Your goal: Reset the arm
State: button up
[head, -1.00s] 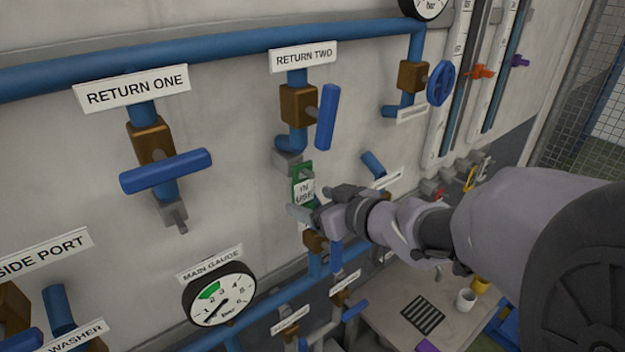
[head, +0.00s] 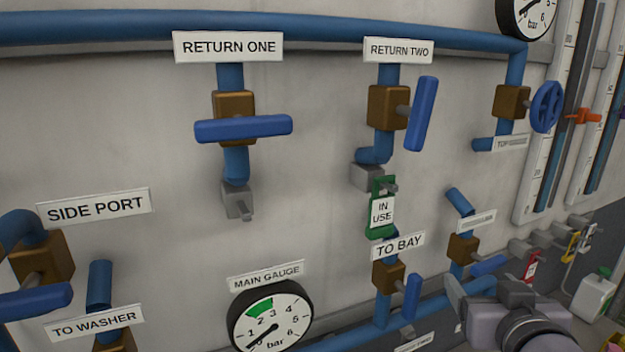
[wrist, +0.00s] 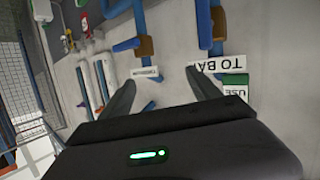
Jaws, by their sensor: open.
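My gripper (head: 490,296) is at the lower right of the head view, in front of the wall pipes, right of the TO BAY valve (head: 389,278). In the wrist view my gripper (wrist: 160,92) shows two dark fingers spread apart with nothing between them. The green IN USE tag (head: 382,208) hangs from the grey fitting under the RETURN TWO valve (head: 388,107). My gripper is apart from the tag. Part of the tag also shows at the right of the wrist view (wrist: 235,88). My forearm is mostly out of the head view.
The RETURN ONE valve (head: 243,128) has its blue handle level across the pipe. The main gauge (head: 270,318) is low in the middle. A blue handwheel (head: 546,106) and a white jug (head: 594,296) stand at the right.

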jog(key=s+f+m+g+h+b, duration=0.1)
jog(key=s+f+m+g+b, duration=0.15)
jog(key=f+b, duration=0.95)
jog(key=s+a+f+g+y+b, duration=0.2)
jog(key=s+a+f+b, duration=0.1)
jog(key=f, duration=0.5)
jog(key=s+a+f+g+y+b, duration=0.2)
jog(key=s+a+f+b, duration=0.2)
jog(key=a+f, duration=0.4)
jog(key=s+a+f+g+y+b, duration=0.2)
jog(key=s+a+f+b, duration=0.2)
jog(key=f, duration=0.5)
jog(key=shift+s+a+f, duration=0.2)
jog(key=shift+s+a, duration=0.45)
jog(key=shift+s, duration=0.25)
jog(key=shift+m, duration=0.25)
